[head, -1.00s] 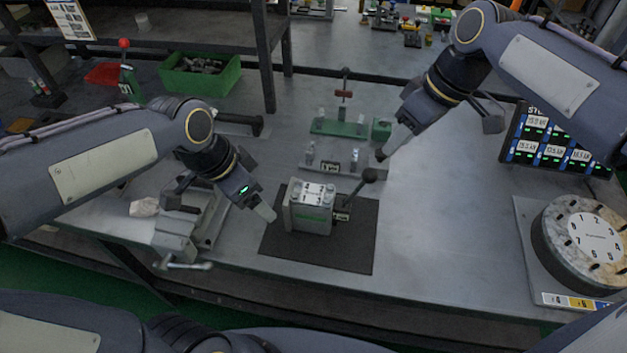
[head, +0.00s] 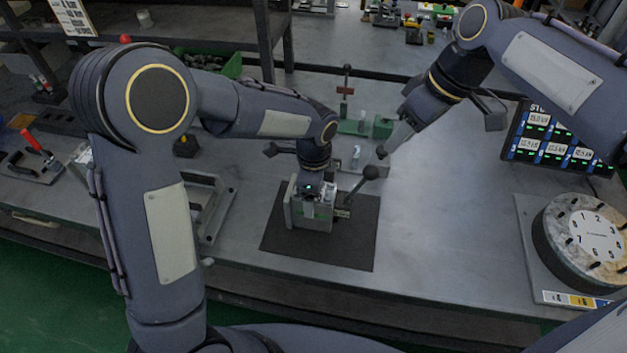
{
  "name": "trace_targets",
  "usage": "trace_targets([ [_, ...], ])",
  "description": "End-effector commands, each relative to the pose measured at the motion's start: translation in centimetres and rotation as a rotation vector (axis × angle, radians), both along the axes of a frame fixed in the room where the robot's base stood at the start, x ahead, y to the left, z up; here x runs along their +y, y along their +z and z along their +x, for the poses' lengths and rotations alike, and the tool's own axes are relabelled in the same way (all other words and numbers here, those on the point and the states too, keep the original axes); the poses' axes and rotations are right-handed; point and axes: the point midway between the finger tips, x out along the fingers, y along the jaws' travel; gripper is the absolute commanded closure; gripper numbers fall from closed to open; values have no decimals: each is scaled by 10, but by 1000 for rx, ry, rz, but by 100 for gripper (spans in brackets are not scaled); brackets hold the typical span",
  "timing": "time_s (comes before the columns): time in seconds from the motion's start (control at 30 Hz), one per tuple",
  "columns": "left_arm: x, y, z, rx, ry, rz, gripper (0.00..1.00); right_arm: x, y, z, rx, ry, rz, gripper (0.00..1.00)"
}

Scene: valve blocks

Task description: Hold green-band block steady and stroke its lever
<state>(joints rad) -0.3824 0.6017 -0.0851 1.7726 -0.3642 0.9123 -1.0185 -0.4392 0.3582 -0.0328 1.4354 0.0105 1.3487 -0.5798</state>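The green-band block (head: 293,214), a grey metal valve block, stands upright on a dark mat (head: 345,255). Its lever has a dark round knob (head: 370,173) and slants up to the right. My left gripper (head: 308,208) points down at the block's top and front and covers much of its top and green band. I cannot tell whether its fingers press on the block. My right gripper (head: 383,153) hangs just above and right of the knob, seemingly apart from it. Its fingers overlap as one narrow shape, so their opening is unclear.
Behind the block stands a green-based fixture (head: 352,127) with a small upright lever. A round numbered dial (head: 594,235) and a display board (head: 555,140) are at the right. A metal frame (head: 210,210) lies left of the mat. The table between mat and dial is clear.

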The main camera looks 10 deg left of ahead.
Motion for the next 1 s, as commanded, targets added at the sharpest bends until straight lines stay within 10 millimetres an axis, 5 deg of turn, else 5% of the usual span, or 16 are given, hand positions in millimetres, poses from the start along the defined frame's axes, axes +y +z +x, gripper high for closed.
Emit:
trace_targets([
  [0.23, 1, -31, -1, 2, 1, 1, 20, 0, 0, 0, 0, 0, 0, 64],
  [0.6, 0, -37, 0, 0, 2, -1, 20, 0, 0, 0, 0, 0, 0, 64],
  [1.0, 0, -37, 0, 0, 2, -1, 71, 0, 0, 0, 0, 0, 0, 64],
])
